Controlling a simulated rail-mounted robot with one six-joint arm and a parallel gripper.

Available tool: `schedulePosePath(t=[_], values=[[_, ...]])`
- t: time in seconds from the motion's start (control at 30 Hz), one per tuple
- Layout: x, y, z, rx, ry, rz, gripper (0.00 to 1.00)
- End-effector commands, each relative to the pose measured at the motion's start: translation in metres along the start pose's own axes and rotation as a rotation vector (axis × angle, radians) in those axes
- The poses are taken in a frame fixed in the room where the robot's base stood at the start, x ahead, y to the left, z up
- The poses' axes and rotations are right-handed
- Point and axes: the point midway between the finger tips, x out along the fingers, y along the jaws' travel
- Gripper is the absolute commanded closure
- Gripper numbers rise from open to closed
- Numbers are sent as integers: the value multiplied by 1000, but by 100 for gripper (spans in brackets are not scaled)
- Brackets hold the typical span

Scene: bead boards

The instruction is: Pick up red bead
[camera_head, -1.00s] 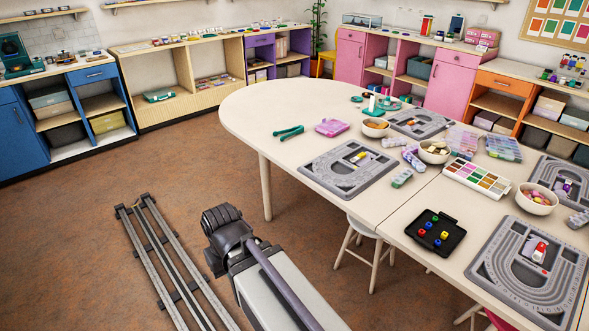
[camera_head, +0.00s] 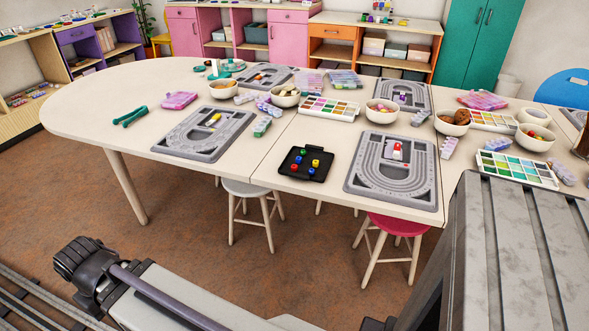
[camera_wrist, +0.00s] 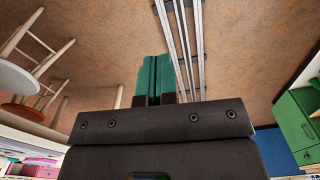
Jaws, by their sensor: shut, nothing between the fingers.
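A red and white piece (camera_head: 397,151) sits in the middle of the grey bead board (camera_head: 421,193) to the tray's right. The pieces are too small to tell exact shapes. My gripper (camera_wrist: 155,60), with teal fingers, shows in the wrist view. It is shut and empty, over brown floor and away from the table. No bead shows in the wrist view.
Another bead board (camera_head: 180,150) with a yellow piece lies left of the tray. Bowls, paint palettes and bead boxes crowd the table's back and right. A white stool (camera_head: 245,188) and a red stool (camera_head: 398,224) stand at the front edge. Floor rails (camera_wrist: 180,40) show in the wrist view.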

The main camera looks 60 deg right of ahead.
Motion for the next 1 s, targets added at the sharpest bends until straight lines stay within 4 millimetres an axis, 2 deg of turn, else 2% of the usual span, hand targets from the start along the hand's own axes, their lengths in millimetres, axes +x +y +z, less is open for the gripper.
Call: schedulePosePath(t=[0.47, 1.0], values=[[0, 0, 0, 0, 0, 0, 100], [0, 0, 0, 0, 0, 0, 49]])
